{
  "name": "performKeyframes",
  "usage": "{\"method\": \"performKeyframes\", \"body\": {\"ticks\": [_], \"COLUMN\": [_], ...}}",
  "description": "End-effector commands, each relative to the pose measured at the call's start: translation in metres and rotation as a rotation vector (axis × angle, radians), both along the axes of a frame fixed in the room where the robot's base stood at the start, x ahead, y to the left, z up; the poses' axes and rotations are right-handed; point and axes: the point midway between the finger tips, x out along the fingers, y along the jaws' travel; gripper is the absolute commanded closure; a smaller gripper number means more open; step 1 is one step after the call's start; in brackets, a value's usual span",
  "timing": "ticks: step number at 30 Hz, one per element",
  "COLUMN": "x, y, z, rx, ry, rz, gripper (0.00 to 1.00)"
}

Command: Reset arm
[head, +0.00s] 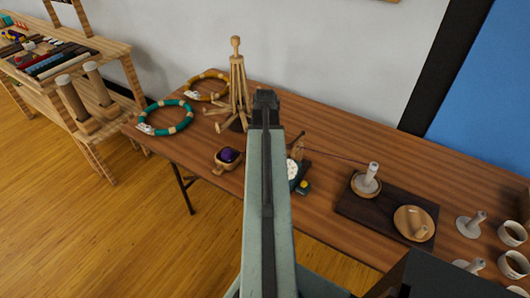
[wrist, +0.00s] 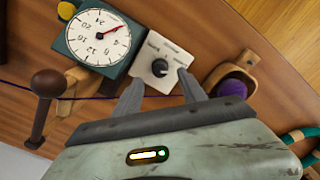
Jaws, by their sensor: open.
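My gripper (wrist: 161,77) is open in the wrist view, its two fingers spread and nothing held between them. The fingertips appear over the lower part of a small white box with a black knob (wrist: 160,68); I cannot tell whether they touch it. A dark green box with a white dial and red pointer (wrist: 100,36) is just left of it. In the head view my raised arm covers the middle of the table and hides my gripper and the white box. The dial box (head: 293,174) shows just right of my arm.
A wooden holder (head: 219,168) with a purple ball (head: 229,155) stands left of my arm. A jointed wooden figure (head: 238,85), a teal ring (head: 166,118) and a yellow ring (head: 207,86) are farther back. A dark board (head: 363,213) with wooden pieces and several cups lie right.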

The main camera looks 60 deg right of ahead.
Motion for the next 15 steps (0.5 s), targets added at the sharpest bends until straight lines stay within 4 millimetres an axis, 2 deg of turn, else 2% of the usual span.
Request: {"method": "performKeyframes", "body": {"ticks": [1,4,15], "x": [0.000,0.000,0.000], "y": [0.000,0.000,0.000], "z": [0.020,0.033,0.034], "rx": [0.000,0.000,0.000], "ry": [0.000,0.000,0.000], "rz": [0.000,0.000,0.000], "gripper": [0.51,0.51,0.51]}}
